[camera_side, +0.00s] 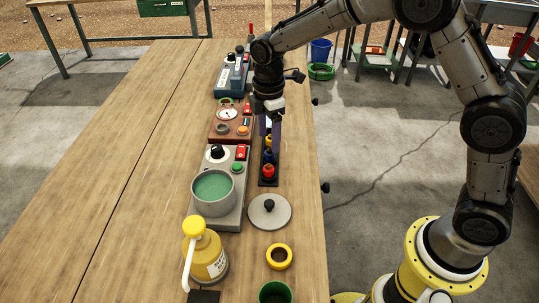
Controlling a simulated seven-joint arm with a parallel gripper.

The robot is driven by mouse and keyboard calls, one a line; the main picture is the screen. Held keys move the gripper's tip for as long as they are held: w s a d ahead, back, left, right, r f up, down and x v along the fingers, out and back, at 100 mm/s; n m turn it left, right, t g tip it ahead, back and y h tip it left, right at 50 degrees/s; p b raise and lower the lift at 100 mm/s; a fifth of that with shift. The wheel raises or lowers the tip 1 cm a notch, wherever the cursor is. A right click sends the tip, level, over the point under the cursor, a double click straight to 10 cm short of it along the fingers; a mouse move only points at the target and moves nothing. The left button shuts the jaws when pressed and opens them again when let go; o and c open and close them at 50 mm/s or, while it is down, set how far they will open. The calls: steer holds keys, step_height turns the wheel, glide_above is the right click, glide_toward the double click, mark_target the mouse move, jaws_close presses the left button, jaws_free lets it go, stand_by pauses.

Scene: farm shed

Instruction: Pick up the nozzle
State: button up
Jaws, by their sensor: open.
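My gripper (268,118) points down over the wooden table, above the far end of a narrow black rack (268,183). Its fingers are small in the picture, open, and I see nothing held between them. Several small coloured pieces that look like nozzles stand in a row on the rack. The nearest is a red one (268,171), then a dark blue one (268,156), then a yellow one (268,141). My gripper hides what stands at the rack's far end. I cannot tell which piece is the task's nozzle.
Left of the rack stand a grey heater with a green-filled pot (213,190), a brown control box (226,130) and a blue device (230,78). Nearer are a lid (269,212), a yellow ring (279,257), a yellow pump bottle (204,257) and a green cup (275,293). The table's left side is clear.

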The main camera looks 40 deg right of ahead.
mark_target(269, 150)
step_height(269, 150, down, 4)
steer(key=shift+f, duration=0.1)
steer(key=shift+c, duration=0.3)
jaws_close()
